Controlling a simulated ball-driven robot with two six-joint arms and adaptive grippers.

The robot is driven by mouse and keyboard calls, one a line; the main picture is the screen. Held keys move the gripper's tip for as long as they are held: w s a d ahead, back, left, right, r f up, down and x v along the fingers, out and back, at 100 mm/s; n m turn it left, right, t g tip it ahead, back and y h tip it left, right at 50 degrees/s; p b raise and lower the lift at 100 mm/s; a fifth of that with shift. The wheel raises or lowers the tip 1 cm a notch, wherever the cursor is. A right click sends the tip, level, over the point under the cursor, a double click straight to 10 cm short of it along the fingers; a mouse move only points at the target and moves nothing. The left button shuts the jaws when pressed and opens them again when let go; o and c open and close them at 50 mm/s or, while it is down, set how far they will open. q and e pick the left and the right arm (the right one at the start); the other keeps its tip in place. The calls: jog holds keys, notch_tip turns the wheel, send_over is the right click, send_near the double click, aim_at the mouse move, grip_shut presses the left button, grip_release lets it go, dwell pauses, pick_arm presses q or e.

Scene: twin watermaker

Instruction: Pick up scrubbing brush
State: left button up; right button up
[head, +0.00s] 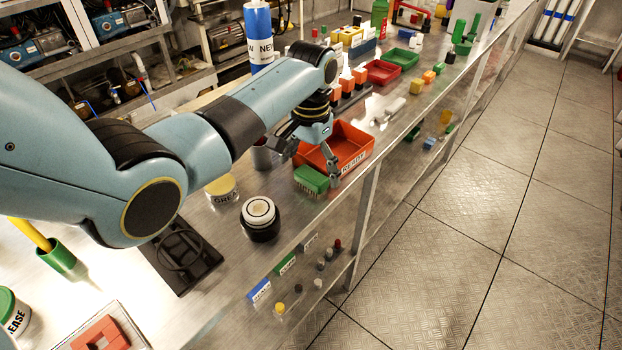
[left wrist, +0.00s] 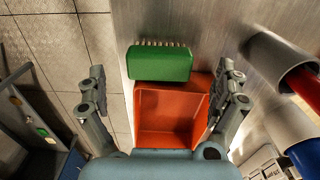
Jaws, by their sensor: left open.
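The scrubbing brush (head: 311,180) has a green back and pale bristles. It lies on the metal bench near its front edge, beside the red-orange READY tray (head: 352,146). In the left wrist view the brush (left wrist: 160,63) lies across the upper middle, bristles along its far side, with the tray (left wrist: 172,112) just below it. My left gripper (head: 307,158) is open and empty, pointing down above the brush and tray. In the left wrist view its fingers (left wrist: 163,75) are spread wide on either side. My right gripper is not in view.
Small orange-and-white bottles (head: 347,82) stand behind the tray. A blue-and-white cylinder (head: 258,35) rises farther back. The floor (head: 480,220) beyond the bench edge is clear.

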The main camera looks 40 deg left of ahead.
aim_at(312, 174)
pick_arm(q)
notch_tip(312, 174, down, 2)
jog(key=shift+f, duration=0.1)
jog(key=shift+w+f, duration=0.1)
jog(key=shift+f, duration=0.05)
jog(key=c, duration=1.2)
notch_tip(312, 174, up, 10)
jog(key=shift+r, duration=0.1)
jog(key=shift+c, duration=0.2)
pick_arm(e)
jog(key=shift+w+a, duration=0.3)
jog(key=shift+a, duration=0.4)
